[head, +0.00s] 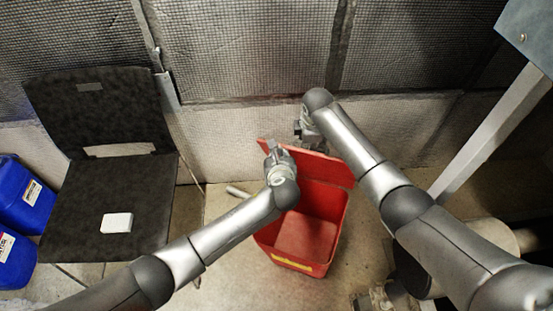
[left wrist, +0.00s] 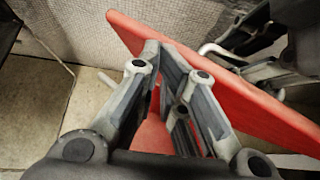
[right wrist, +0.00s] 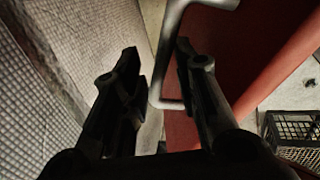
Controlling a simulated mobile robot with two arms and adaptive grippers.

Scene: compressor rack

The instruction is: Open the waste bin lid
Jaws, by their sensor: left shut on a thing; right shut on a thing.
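The red waste bin (head: 342,215) stands on the floor with its lid (head: 325,168) raised and tilted back, and its inside shows from above. My left gripper (head: 274,148) is at the left part of the lid; in the left wrist view its fingertips (left wrist: 158,50) come close together against the red lid (left wrist: 235,100). The exact contact is hidden. My right gripper (head: 300,128) is behind the lid. In the right wrist view its fingers (right wrist: 157,58) are on either side of a bent metal handle (right wrist: 168,45) beside the red lid panel.
A dark chair (head: 95,190) with a white block (head: 117,222) on it stands at left, beside blue canisters (head: 22,200). A mesh-covered wall (head: 245,50) is close behind the bin. A dark crate (right wrist: 295,135) shows in the right wrist view.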

